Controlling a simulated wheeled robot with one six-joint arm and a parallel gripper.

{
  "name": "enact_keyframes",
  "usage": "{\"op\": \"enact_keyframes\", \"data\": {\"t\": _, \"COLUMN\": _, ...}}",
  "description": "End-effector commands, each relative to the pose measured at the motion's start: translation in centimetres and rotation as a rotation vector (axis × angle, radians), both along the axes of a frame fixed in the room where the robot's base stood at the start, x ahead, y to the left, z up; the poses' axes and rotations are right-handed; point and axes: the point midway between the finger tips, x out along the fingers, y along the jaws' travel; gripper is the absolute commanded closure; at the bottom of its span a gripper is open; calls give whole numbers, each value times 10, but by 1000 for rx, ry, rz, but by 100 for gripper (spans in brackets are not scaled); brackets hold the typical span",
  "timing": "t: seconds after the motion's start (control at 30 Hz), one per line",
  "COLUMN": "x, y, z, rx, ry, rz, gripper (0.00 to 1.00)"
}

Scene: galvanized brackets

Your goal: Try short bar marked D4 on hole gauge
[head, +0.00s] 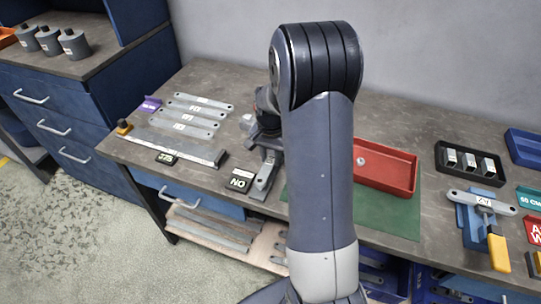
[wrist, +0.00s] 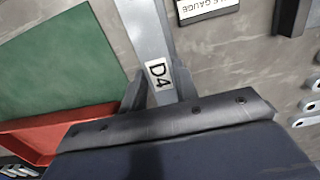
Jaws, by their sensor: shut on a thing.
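The short bar marked D4 (wrist: 146,28) is a flat grey strip with a white label in the wrist view. My gripper (wrist: 160,86) is shut on it at the label, with one finger on each side. The bar runs from the fingers past the top edge of the wrist view. In the head view the bar (head: 265,178) shows left of my arm, near the table's front edge. My arm hides part of the gripper there. A sign ending in "LE GAUGE" (wrist: 206,8) lies beside the bar. I cannot tell whether the bar touches the gauge.
Several labelled grey bars (head: 190,117) lie at the left, behind a long strip (head: 172,145) with a dark end block. A red tray (head: 385,167) stands on a green mat (head: 400,214) right of my arm. A black holder (head: 440,155) and yellow-handled tool (head: 497,250) are farther right.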

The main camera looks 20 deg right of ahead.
Motion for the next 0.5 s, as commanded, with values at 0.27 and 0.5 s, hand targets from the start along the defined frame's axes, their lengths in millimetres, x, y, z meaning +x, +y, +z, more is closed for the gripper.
{"op": "enact_keyframes", "data": {"t": 0.27, "x": 0, "y": 0, "z": -8, "rx": -1, "ry": -1, "rz": 0, "gripper": 100}}
{"op": "enact_keyframes", "data": {"t": 0.5, "x": 0, "y": 0, "z": -14, "rx": 0, "ry": 0, "rz": 0, "gripper": 100}}
